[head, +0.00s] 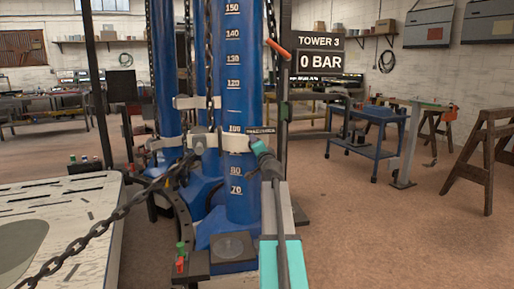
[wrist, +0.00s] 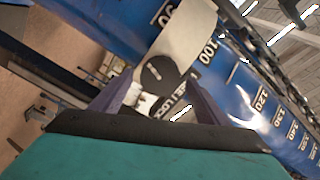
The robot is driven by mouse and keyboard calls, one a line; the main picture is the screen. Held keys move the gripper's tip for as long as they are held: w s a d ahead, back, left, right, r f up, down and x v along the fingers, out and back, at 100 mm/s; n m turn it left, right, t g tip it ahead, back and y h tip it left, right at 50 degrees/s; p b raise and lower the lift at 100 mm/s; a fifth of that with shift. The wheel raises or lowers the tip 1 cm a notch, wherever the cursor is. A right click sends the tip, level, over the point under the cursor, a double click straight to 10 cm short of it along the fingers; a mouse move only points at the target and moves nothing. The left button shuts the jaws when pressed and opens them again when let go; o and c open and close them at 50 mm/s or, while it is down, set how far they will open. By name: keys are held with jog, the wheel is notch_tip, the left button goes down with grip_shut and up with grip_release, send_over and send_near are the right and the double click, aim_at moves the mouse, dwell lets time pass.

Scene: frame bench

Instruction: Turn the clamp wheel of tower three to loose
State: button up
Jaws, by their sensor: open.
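Tower three is a blue column (head: 231,60) with a white height scale, beside a sign reading TOWER 3. A pale clamp band (head: 236,143) wraps it near the 100 mark; it also shows in the wrist view (wrist: 185,35). A small dark round part, apparently the clamp wheel (wrist: 157,72), sits at the band's near end. A label (wrist: 183,112) by it shows part of the word LOCK. My gripper (wrist: 160,88) is open, with one finger on each side of the wheel; contact cannot be told. In the head view my gripper (head: 262,152) hides the wheel.
The sign (head: 321,53) reads 0 BAR. A heavy chain (head: 105,220) slants across the left, over a pale-topped bench (head: 70,205). A second blue column (head: 166,80) stands to the left. A blue cart (head: 367,130) and wooden trestles (head: 487,150) stand right. Open floor lies at the front right.

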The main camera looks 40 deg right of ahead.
jog(key=v, duration=1.1)
jog(key=shift+s+a, duration=0.15)
jog(key=shift+a, duration=0.05)
dwell(0.6)
